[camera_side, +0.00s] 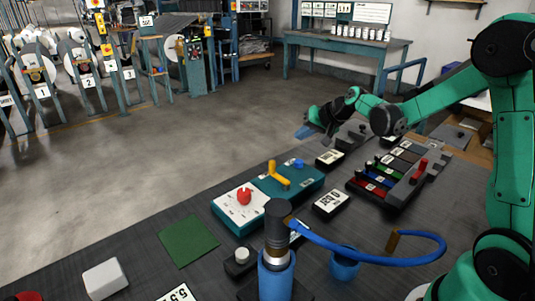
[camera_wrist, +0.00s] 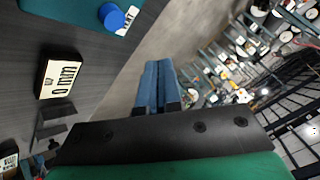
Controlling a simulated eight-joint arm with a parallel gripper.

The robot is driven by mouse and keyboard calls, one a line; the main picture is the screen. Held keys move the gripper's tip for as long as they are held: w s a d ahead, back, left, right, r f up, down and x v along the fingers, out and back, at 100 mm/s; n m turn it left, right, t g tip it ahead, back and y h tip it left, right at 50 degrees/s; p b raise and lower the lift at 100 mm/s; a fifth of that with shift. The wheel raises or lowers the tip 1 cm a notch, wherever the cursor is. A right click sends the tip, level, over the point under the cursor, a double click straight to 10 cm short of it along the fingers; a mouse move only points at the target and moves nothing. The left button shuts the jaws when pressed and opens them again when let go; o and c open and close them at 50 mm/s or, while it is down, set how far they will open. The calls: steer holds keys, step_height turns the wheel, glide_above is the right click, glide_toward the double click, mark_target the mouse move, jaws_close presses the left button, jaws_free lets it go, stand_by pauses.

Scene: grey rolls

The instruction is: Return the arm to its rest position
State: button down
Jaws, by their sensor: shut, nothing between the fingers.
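My green arm (camera_side: 440,95) reaches left from the right side of the side view. My gripper (camera_side: 304,132) hangs at its end, above the far edge of the dark bench (camera_side: 150,260), apart from the things on it. In the wrist view my gripper's two blue fingers (camera_wrist: 159,68) lie side by side, shut with nothing between them. They point out past the bench edge toward the grey floor.
A teal box (camera_side: 312,185) with a red knob and yellow lever stands mid-bench. A rack of coloured slots (camera_side: 385,180) stands below my arm. A blue cylinder (camera_side: 276,275) with a hose is in front. A "0 min" block (camera_wrist: 60,79) lies left in the wrist view.

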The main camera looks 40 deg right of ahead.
steer(key=shift+r, duration=0.15)
steer(key=s+a+r+n+g+h, duration=0.1)
steer(key=s+a+n, duration=0.6)
steer(key=s+a, duration=0.7)
steer(key=shift+s+r+n+g, duration=0.4)
steer(key=shift+s+r+g, duration=0.1)
steer(key=shift+s+r, duration=0.5)
